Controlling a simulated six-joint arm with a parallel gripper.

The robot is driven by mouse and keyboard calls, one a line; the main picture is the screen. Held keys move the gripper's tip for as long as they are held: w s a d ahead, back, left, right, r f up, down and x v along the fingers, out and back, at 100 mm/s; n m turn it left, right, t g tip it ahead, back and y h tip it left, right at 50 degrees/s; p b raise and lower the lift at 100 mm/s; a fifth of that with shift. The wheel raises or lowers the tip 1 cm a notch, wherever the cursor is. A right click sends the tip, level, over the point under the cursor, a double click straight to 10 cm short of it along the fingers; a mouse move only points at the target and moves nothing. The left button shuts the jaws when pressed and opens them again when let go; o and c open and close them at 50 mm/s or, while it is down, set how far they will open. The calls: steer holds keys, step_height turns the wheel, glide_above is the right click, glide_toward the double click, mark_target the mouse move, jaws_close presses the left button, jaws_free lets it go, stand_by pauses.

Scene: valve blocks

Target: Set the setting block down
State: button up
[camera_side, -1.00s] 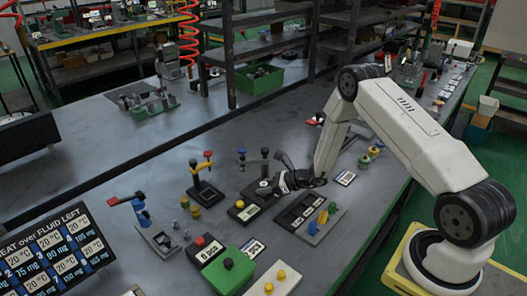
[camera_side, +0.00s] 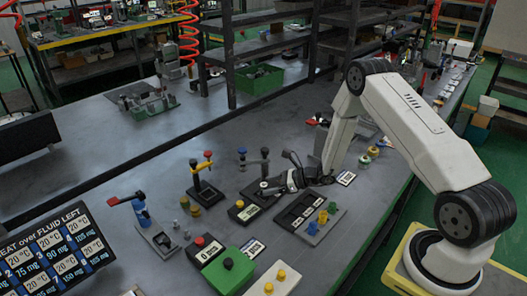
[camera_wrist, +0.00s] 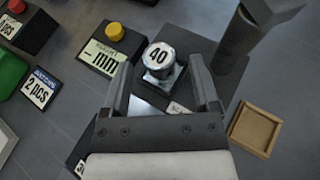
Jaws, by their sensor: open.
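The setting block (camera_wrist: 160,60) is a silver round piece with a white top marked 40 and a squarish metal foot. In the wrist view it stands on a dark plate (camera_wrist: 218,85). My gripper (camera_wrist: 160,66) is open, with one finger on each side of the block and a visible gap at both sides. In the side view my gripper (camera_side: 273,187) is low over the bench, and the small pale block (camera_side: 264,184) shows at its tip. The fingers partly hide the plate and block there.
A dark post (camera_wrist: 240,45) rises close to the right finger. A wooden tray (camera_wrist: 257,129) lies to the right. A dark mm display box (camera_wrist: 105,58) with a yellow button (camera_wrist: 115,31) stands left of the block. A 2 pcs card (camera_wrist: 40,88) lies farther left.

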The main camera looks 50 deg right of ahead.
steer(key=v, duration=0.9)
steer(key=shift+s+d, duration=0.1)
steer(key=shift+s, duration=0.15)
steer(key=shift+r, duration=0.1)
steer(key=s+a+r+n+g, duration=0.5)
steer(key=s+a+n+g, duration=0.3)
steer(key=a+n, duration=0.4)
steer(key=s+a+r+n+h, duration=0.1)
steer(key=s+r+n+h, duration=0.1)
steer(key=n, duration=0.6)
steer(key=s+a+r+n+h, duration=0.1)
steer(key=s+r+n+h, duration=0.2)
steer(key=n, duration=0.6)
step_height(320, 180, up, 3)
steer(key=shift+r+g+h, duration=0.1)
steer(key=shift+g+h, duration=0.2)
steer(key=shift+h, duration=0.9)
